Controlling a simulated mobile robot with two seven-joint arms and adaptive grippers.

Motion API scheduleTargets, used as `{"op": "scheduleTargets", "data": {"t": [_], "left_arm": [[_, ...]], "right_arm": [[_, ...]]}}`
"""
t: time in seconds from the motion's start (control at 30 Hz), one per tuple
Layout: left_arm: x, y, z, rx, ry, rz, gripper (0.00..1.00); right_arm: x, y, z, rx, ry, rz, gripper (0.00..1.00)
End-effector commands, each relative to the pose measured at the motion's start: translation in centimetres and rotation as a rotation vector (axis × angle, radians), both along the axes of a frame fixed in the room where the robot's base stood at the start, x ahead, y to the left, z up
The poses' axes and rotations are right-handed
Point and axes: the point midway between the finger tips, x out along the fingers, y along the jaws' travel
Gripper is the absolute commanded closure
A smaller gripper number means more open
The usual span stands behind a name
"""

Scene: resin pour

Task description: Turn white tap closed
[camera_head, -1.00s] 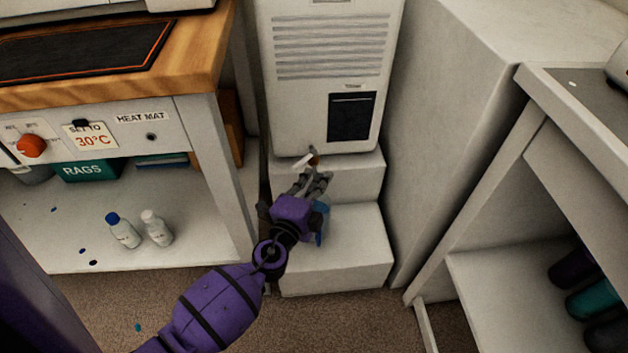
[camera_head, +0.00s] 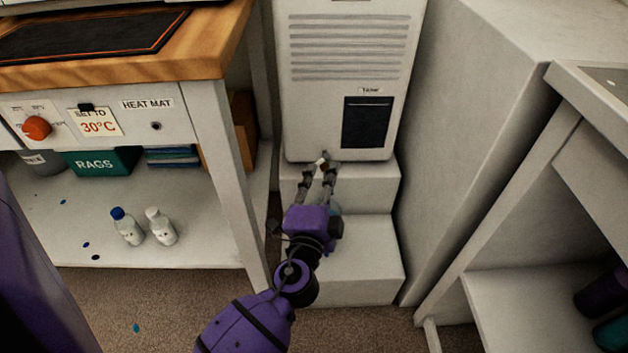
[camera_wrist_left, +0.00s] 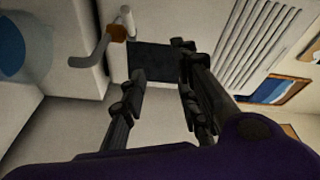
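The white tap is at the bottom front of the white dehumidifier-like unit (camera_head: 345,85). Its white handle (camera_head: 320,161) shows as a small patch by my fingertips in the head view. In the left wrist view the white handle (camera_wrist_left: 127,20), an orange-brown body (camera_wrist_left: 117,32) and a bent grey spout (camera_wrist_left: 90,53) show at upper left. My left gripper (camera_head: 319,170) is just below the tap in the head view. In the left wrist view its fingers (camera_wrist_left: 161,60) are apart with nothing between them, and the tap lies beyond and left of them. My right gripper is not in view.
The unit stands on a white stepped plinth (camera_head: 370,240). A blue thing (camera_wrist_left: 10,48) shows at the left edge of the wrist view. A workbench (camera_head: 225,200) stands left with two bottles on its shelf. A tall white cabinet (camera_head: 460,130) and another shelf unit stand right.

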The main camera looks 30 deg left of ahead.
Motion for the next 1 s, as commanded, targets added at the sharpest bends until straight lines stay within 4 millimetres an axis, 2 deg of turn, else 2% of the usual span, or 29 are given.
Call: {"op": "scheduleTargets", "data": {"t": [0.07, 0.23, 0.37, 0.8, 1.0], "left_arm": [[0.6, 1.2, -1.5, 0.000, 0.064, 0.095, 0.71], [-0.4, 3.2, -3.7, 0.075, 0.205, 0.185, 0.71], [0.0, 3.8, -4.0, 0.112, 0.229, 0.193, 0.71], [5.4, 7.0, -4.9, 0.114, 0.229, 0.192, 0.71], [6.0, 7.4, -4.9, 0.111, 0.228, 0.191, 0.71]], "right_arm": [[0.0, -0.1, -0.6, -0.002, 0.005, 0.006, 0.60], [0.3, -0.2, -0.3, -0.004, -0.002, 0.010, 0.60], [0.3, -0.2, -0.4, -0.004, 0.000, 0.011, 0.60], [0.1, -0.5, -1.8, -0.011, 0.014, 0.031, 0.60], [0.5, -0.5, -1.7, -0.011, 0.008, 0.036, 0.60]]}}
